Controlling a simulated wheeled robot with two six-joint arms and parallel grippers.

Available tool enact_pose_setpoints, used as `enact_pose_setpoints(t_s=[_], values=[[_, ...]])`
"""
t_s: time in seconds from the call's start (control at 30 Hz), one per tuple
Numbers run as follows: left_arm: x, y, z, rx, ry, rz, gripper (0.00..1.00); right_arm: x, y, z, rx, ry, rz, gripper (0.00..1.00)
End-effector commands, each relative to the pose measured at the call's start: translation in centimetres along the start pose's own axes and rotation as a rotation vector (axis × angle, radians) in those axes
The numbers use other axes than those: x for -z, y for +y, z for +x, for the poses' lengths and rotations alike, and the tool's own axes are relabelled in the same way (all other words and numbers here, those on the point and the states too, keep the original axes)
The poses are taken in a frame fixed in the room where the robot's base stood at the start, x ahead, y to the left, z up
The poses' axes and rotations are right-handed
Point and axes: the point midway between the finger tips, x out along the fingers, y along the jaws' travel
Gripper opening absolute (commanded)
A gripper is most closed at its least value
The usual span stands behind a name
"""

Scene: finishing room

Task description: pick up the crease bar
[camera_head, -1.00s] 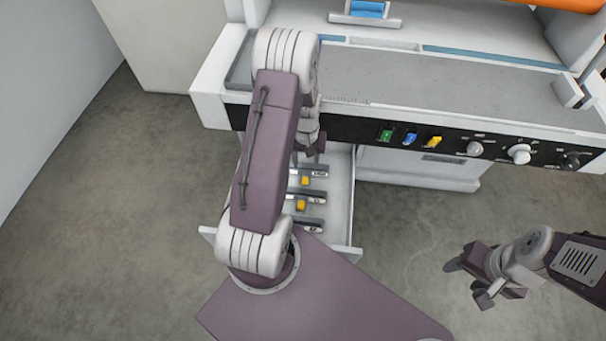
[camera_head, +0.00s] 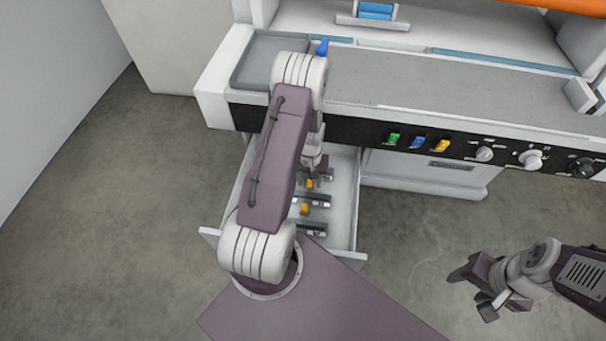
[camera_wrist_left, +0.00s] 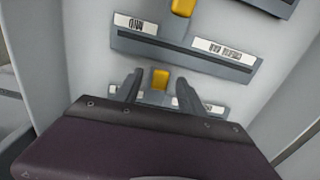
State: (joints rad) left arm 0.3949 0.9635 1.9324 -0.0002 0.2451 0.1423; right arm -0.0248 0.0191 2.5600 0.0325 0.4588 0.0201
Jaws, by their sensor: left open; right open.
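Several dark grey bars with pale labels and yellow tabs lie in an open white drawer (camera_head: 343,222). In the left wrist view, the middle bar (camera_wrist_left: 180,47) has an upside-down label that seems to read "crease bar". The far bar (camera_head: 328,175) is partly hidden by my left gripper (camera_head: 314,176); its labels are unreadable. In the left wrist view, my open left gripper (camera_wrist_left: 160,92) has its fingers either side of a yellow tab (camera_wrist_left: 160,78), which seems to belong to the far bar. I cannot tell whether they touch it. My right gripper (camera_head: 474,290) is open and empty, over the floor.
The drawer is under a machine with a grey top (camera_head: 430,90) and a black control panel (camera_head: 350,130) of coloured switches and knobs. A blue item (camera_head: 322,47) stands near a grey tray (camera_head: 262,62) on top.

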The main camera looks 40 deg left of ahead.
Motion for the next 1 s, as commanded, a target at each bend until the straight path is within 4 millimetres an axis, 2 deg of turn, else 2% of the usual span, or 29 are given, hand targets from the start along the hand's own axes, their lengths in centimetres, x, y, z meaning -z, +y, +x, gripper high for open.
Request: enact_pose_setpoints(t_s=[0.07,0.1,0.23,0.27,0.67,0.77,0.9,1.0], values=[[0.0,0.0,-0.1,0.0,0.0,0.0,0.47,0.0,0.0,0.0,0.0,0.0,0.0,0.52],[0.0,0.0,-0.1,0.0,0.0,0.0,0.42,0.0,0.0,0.0,0.0,0.0,0.0,0.52],[0.0,0.0,-0.1,0.0,0.0,0.0,0.06,0.0,0.0,0.0,0.0,0.0,0.0,0.52],[0.0,0.0,-0.1,0.0,0.0,0.0,0.0,0.0,0.0,0.0,0.0,0.0,0.0,0.52],[0.0,0.0,-0.7,0.0,0.001,0.0,0.0,0.0,0.0,-0.2,0.0,0.0,0.0,0.52],[0.1,0.0,-2.0,0.0,0.002,0.0,0.0,0.1,0.0,-0.6,0.0,0.0,0.0,0.52],[0.1,0.0,-4.8,-0.001,0.004,0.0,0.0,0.1,0.0,-1.3,0.0,0.0,0.0,0.52],[-2.4,0.6,-5.9,0.0,-0.002,0.003,0.0,0.2,0.0,-1.6,0.0,0.0,0.0,0.52]])
